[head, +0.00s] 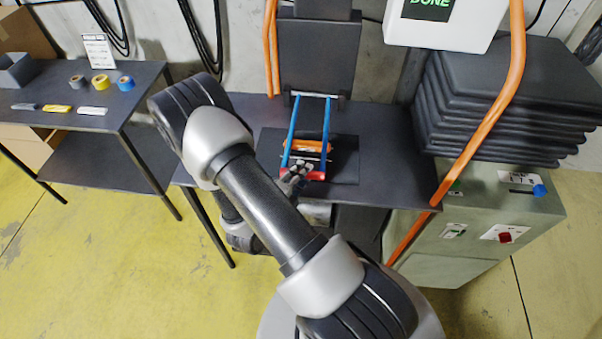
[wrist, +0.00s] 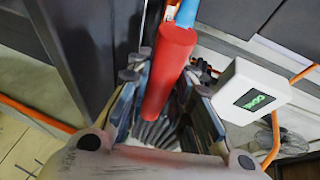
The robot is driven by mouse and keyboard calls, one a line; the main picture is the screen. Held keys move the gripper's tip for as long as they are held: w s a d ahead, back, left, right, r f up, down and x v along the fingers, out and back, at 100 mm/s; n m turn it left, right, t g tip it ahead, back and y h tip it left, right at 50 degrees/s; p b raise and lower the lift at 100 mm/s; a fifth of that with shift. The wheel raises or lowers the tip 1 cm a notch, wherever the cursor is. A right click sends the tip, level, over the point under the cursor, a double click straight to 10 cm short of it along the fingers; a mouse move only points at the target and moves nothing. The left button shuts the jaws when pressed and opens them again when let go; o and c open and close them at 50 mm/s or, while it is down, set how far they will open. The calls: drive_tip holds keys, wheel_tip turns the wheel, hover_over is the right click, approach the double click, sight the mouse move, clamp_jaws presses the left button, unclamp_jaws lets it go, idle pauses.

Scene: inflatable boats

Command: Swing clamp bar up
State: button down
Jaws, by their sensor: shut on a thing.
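The clamp bar has two blue side arms (head: 326,130) and a red grip (head: 317,176) across its front end. In the head view it reaches forward from a hinge at the foot of the dark upright panel and looks low over the bench. An orange roll-like piece (head: 316,146) lies between the arms. My gripper (head: 295,174) is at the red grip and covers its left part. In the wrist view the red grip (wrist: 170,70) runs between my fingers, which are shut on it. A bit of blue arm (wrist: 187,12) shows beyond it.
A white box with a green "DONE" screen (head: 430,10) hangs at upper right. Orange hoses (head: 481,120) run down on the right. Stacked black pads (head: 500,95) lie on a green-grey cabinet (head: 480,235). A side table (head: 70,90) with tape rolls stands left.

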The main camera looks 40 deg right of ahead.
drive_tip(key=shift+r, duration=0.15)
drive_tip(key=shift+r+p, duration=0.6)
drive_tip(key=shift+p, duration=0.3)
drive_tip(key=w+d+r+n+g+y+p, duration=0.1)
drive_tip(key=w+d+r+y+p, duration=0.1)
drive_tip(key=r+p, duration=0.9)
drive_tip(key=w+d+r+g+y+p, duration=0.1)
drive_tip(key=w+d+r+y+p, duration=0.2)
drive_tip(key=r+p, duration=0.7)
drive_tip(key=shift+w+d+r+n+g+p, duration=0.4)
drive_tip(key=shift+d+p, duration=0.45)
drive_tip(key=shift+p, duration=1.75)
drive_tip(key=shift+w+d+r, duration=0.1)
drive_tip(key=shift+w, duration=0.05)
drive_tip(key=c, duration=1.7)
unclamp_jaws()
drive_tip(key=shift+o, duration=1.4)
